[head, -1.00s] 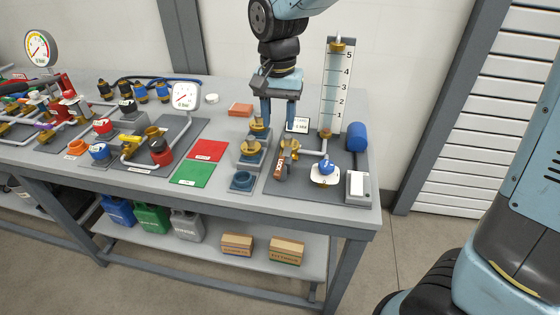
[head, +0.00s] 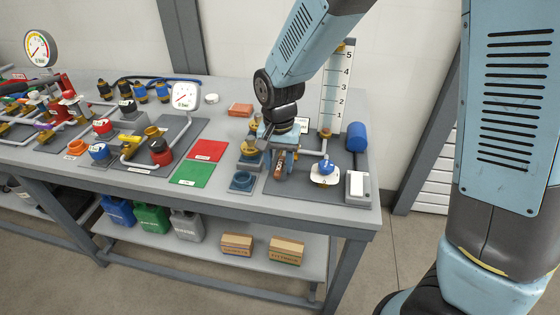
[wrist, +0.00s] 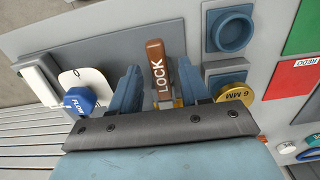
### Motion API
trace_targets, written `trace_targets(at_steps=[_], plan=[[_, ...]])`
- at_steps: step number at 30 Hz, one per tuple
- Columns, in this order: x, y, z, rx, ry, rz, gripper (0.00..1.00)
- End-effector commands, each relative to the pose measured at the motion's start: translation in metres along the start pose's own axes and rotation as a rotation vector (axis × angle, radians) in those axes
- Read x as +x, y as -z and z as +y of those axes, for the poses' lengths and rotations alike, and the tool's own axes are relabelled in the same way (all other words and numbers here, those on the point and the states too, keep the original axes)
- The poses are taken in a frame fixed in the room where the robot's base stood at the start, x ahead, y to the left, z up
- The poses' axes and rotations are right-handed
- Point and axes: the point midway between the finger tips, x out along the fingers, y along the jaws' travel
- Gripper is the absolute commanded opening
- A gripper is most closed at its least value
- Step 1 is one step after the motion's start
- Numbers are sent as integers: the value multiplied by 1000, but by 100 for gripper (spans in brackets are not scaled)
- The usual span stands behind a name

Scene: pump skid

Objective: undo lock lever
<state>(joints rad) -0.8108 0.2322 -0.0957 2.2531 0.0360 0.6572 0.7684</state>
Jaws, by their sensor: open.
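The lock lever (wrist: 157,72) is a brown handle marked LOCK; its brass base lies mostly hidden behind my gripper in the wrist view. In the head view the lever's brown end (head: 279,171) shows just below my fingers. My gripper (wrist: 159,68) is open, with one blue finger on each side of the lever. A narrow gap shows between each finger and the handle, so it is not clasped. In the head view my gripper (head: 281,157) is low over the skid plate, and my arm hides part of the pipework.
A blue FLOW knob (wrist: 79,101) on a white dial is left of my fingers in the wrist view. A brass 6 MM piece (wrist: 236,95) and a blue round socket (wrist: 231,30) are on the right. A sight gauge (head: 338,85) and blue cylinder (head: 356,137) stand close by.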

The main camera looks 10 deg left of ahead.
Motion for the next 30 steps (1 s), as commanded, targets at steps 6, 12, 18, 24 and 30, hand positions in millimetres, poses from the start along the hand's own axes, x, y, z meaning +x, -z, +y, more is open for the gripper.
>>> trace_targets(at_steps=[6, 12, 18, 24, 30], plan=[[1, 0, 0, 0, 0, 0, 46], [1, 0, 0, -1, 0, 0, 33], [1, 0, 0, -1, 0, 0, 14], [1, 0, 0, -1, 0, 0, 0], [1, 0, 1, -5, -1, -1, 0]])
